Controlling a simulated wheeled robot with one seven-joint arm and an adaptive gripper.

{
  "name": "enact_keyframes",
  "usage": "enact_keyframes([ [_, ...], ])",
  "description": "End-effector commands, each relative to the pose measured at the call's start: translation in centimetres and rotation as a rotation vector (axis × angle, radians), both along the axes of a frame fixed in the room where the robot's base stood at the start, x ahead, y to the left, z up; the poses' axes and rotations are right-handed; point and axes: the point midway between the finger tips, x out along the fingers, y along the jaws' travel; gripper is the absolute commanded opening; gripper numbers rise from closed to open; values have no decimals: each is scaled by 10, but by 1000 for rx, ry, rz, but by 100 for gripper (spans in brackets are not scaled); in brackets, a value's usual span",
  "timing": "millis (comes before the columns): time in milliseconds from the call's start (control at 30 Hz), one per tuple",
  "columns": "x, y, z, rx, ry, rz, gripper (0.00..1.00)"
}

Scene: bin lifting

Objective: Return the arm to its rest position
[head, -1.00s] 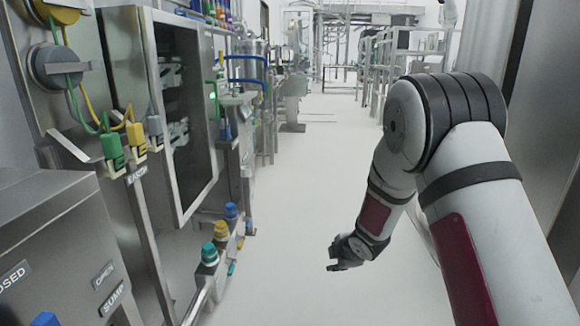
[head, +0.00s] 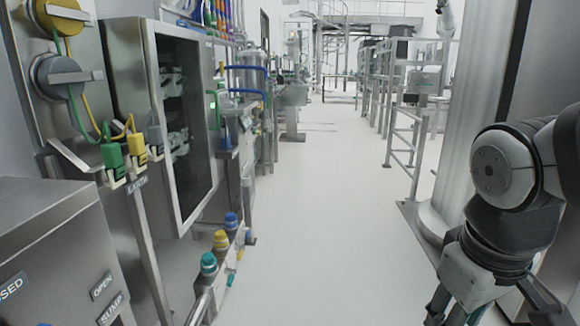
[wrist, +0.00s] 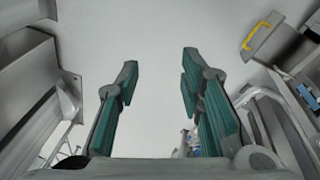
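My arm is folded at the right side of the head view. My gripper (head: 490,308) hangs at the lower right there, partly cut off by the bottom edge. In the wrist view my gripper (wrist: 160,85) has its two teal-padded fingers spread apart. Nothing is between them, only pale floor or wall behind. The gripper is open and empty, and no object is seen touching it.
Steel cabinets (head: 176,120) with valves and plugs line the left side. A steel box (head: 55,240) stands at the near left. A pale column (head: 472,110) rises at the right, near my arm. The white floor (head: 325,200) in the middle is clear.

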Motion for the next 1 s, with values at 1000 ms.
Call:
enact_keyframes([
  [1000,-131,27,98,155,76,-300,35],
])
